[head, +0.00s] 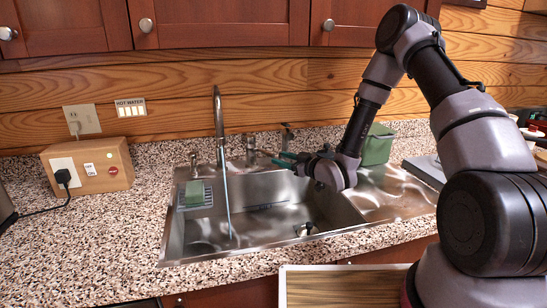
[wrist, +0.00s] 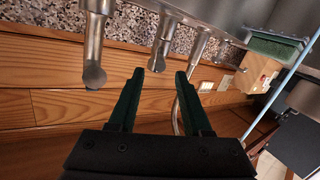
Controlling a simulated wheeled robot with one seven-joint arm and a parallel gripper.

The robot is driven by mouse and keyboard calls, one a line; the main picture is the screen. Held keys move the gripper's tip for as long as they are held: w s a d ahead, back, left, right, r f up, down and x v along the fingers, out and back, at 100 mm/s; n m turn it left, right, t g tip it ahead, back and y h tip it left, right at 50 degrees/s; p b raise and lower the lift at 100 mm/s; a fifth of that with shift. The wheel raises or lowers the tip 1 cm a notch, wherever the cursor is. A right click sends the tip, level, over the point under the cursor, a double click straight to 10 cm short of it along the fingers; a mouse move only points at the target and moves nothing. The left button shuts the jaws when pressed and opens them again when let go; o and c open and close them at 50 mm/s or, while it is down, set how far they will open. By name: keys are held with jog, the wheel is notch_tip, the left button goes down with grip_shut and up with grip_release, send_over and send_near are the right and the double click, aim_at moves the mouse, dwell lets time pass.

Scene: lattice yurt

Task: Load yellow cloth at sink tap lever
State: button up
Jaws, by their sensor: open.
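No yellow cloth shows in either view. The sink (head: 300,212) is a steel basin with a tall tap spout (head: 218,112) behind it. Short metal fittings stand along its back edge, one in the middle (head: 250,147) and one at the right (head: 287,136); I cannot tell which is the tap lever. My gripper (head: 278,160) is open and empty, its green fingers pointing left over the back of the basin. In the wrist view, the tip of a metal fitting (wrist: 160,45) appears between my fingertips (wrist: 160,74); contact cannot be told. A thicker fitting (wrist: 95,50) shows left of them.
A thin bluish stream (head: 227,200) falls from the spout. A green sponge (head: 194,192) sits on a rack at the basin's left. A green tub (head: 377,146) stands behind the right drainboard. A wooden box (head: 90,166) with a plug is at the left. The front counter is clear.

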jog(key=v, duration=0.3)
jog(key=shift+s+d, duration=0.2)
jog(key=shift+s, duration=0.05)
jog(key=shift+w+r, duration=0.1)
jog(key=shift+r, duration=0.05)
jog(key=w+d+r+m+h, duration=0.35)
jog(key=d+r+h, duration=0.25)
jog(key=d+r, duration=0.3)
jog(key=s+d+r+m+g+h, duration=0.1)
jog(key=s+d+r+m+h, duration=0.4)
jog(key=d+r, duration=0.55)
jog(key=s+r+m+g, duration=0.2)
jog(key=s+r, duration=0.3)
jog(key=s, duration=0.8)
jog(key=s+d+r+m+g+y, duration=0.1)
jog(key=s+r+m, duration=0.4)
jog(key=s, duration=0.8)
jog(key=shift+s+d+r+g, duration=0.2)
jog(key=shift+s+r+g, duration=0.15)
jog(key=shift+r, duration=0.5)
